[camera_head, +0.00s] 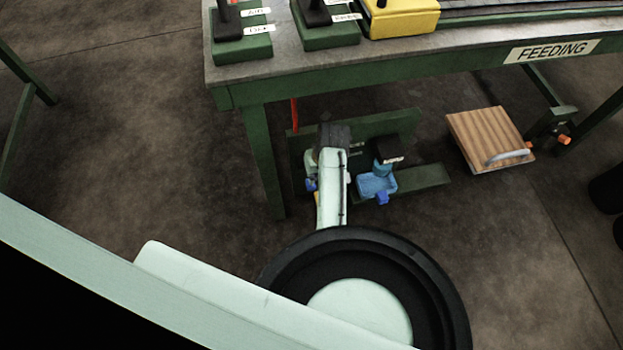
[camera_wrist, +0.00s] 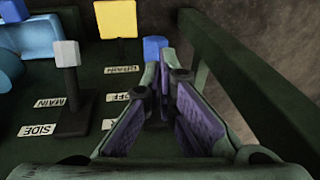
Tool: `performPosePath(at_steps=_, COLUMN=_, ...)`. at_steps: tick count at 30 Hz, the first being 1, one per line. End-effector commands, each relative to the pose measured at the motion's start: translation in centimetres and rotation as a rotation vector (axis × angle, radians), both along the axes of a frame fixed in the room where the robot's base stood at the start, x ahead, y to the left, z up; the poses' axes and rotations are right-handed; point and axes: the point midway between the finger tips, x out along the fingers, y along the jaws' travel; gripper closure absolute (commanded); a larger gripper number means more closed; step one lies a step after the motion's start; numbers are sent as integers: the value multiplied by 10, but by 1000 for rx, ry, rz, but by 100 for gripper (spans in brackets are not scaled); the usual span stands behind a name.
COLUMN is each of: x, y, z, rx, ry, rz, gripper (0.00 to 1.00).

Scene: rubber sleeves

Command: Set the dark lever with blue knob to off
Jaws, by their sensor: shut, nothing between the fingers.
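The blue knob (camera_wrist: 155,46) is in the wrist view, just beyond my fingertips. Its dark lever is mostly hidden behind the fingers, so I cannot tell its exact tilt or whether the fingers touch it. An OFF label (camera_wrist: 119,97) lies on the dark green panel to the left of the fingers. My gripper (camera_wrist: 160,72) is shut and empty, its purple-padded fingers pointing towards the knob. In the head view my arm reaches down under the table, and its end hides the lever area.
In the wrist view, a yellow-knobbed lever (camera_wrist: 115,18) and a pale-knobbed lever (camera_wrist: 66,55) stand to the left. A green rail (camera_wrist: 250,80) runs along the right. A wooden board (camera_head: 488,138) stands right.

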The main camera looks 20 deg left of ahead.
Motion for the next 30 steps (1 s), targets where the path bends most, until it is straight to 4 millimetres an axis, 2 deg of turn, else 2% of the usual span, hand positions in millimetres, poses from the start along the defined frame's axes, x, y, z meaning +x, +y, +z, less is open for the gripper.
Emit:
performPosePath(at_steps=3, x=0, y=4, z=-18, rx=-1, ry=2, rz=0, gripper=100)
performPosePath(at_steps=7, x=1, y=6, z=-30, rx=-1, ry=1, rz=0, gripper=100)
performPosePath(at_steps=22, x=0, y=7, z=-36, rx=8, ry=-9, rz=-1, gripper=100)
performPosePath(at_steps=30, x=-6, y=3, z=-56, rx=113, ry=-160, rz=-3, gripper=100)
